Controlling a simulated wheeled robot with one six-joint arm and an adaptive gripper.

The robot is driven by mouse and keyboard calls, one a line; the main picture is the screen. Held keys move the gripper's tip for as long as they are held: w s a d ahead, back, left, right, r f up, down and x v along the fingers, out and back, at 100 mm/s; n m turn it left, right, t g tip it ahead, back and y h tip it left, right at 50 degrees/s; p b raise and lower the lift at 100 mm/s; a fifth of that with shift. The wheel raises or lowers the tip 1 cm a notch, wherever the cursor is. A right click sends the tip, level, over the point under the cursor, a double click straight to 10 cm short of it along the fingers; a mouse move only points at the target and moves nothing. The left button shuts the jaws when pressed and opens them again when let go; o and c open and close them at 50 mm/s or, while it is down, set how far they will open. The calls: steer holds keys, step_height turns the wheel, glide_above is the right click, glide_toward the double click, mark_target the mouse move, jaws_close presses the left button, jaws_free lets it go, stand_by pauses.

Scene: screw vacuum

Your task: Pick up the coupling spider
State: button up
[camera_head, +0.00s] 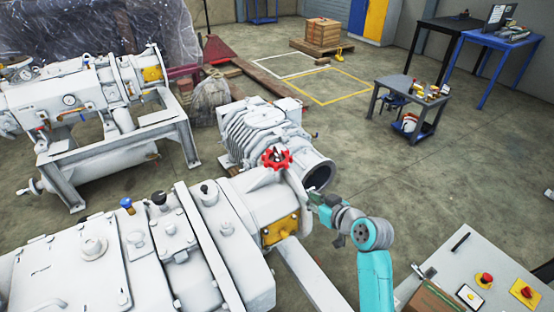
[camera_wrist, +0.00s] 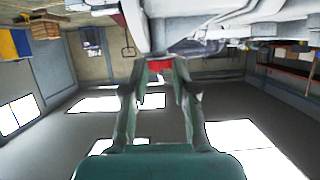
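The coupling spider (camera_head: 277,158) is a red star-shaped piece with a dark centre. In the head view it is at the right end of the white machine (camera_head: 250,205), above a yellow plate. My gripper (camera_head: 316,198) is to the right of the spider and a little lower in the picture, apart from it. In the wrist view, my gripper's two fingers (camera_wrist: 160,72) stand apart with a gap between them. A red patch (camera_wrist: 159,65) shows between the fingertips; I cannot tell for sure that it is the spider. Nothing is visibly held.
A second white ribbed machine (camera_head: 265,135) with a round opening lies behind my gripper. A grey panel table (camera_head: 470,250) with red buttons stands at the lower right. A small cart (camera_head: 412,100) is farther back. The floor between is mostly clear.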

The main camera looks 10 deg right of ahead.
steer(key=n+y, duration=0.1)
glide_toward(288, 165)
steer(key=shift+x, duration=4.5)
steer(key=shift+a, duration=0.1)
steer(key=shift+c, duration=0.2)
jaws_close()
